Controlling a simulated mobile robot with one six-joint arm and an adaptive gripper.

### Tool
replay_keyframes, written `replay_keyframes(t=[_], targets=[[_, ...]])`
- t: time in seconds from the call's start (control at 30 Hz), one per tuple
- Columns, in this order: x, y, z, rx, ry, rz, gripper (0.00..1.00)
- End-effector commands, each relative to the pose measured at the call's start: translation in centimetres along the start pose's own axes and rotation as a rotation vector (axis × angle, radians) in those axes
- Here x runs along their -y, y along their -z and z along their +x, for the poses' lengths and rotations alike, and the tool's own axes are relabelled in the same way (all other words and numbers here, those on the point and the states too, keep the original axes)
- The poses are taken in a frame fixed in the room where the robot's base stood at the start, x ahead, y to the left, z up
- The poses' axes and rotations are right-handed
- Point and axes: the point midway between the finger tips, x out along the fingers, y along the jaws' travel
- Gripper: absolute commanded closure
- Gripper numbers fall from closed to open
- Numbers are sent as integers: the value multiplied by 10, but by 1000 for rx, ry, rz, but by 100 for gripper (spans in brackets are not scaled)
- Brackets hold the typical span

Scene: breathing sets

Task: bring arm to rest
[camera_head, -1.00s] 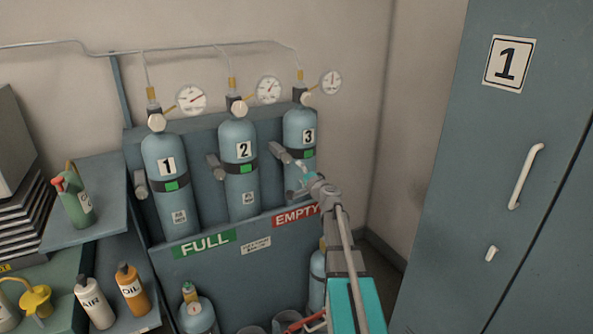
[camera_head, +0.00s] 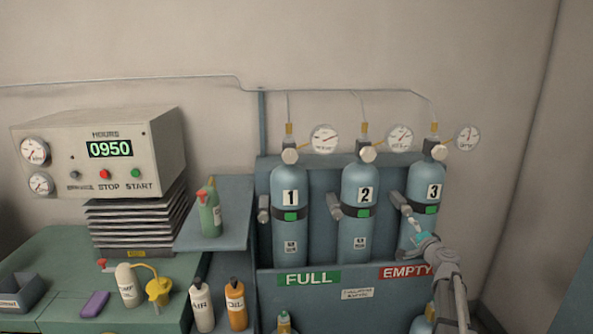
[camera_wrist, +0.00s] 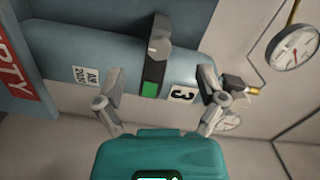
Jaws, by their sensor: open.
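My gripper (camera_head: 419,243) is in front of cylinder 3 (camera_head: 424,194) in the head view, at the right end of the rack. In the wrist view my gripper (camera_wrist: 161,100) has its two fingers spread wide with nothing between them. Cylinder 3 (camera_wrist: 115,52) lies beyond the fingers there, with its black strap, green tag and number label in sight. Whether a fingertip touches the cylinder I cannot tell. My arm comes up from the lower right of the head view.
Cylinders 1 (camera_head: 290,225) and 2 (camera_head: 358,235) stand left of cylinder 3 in the rack. Gauges (camera_head: 467,139) and thin pipes sit above. A compressor panel (camera_head: 100,150) reading 0950 stands on the left, with several bottles (camera_head: 235,305) below the small shelf (camera_head: 232,190).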

Motion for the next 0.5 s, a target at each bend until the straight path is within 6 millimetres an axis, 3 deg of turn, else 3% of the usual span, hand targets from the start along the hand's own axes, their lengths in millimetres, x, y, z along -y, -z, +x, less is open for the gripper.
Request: replay_keyframes(t=[0.27, 0.5], targets=[[16, -103, -16, 287, -90, -191, 11], [11, -196, -55, 587, -236, -389, 11]])
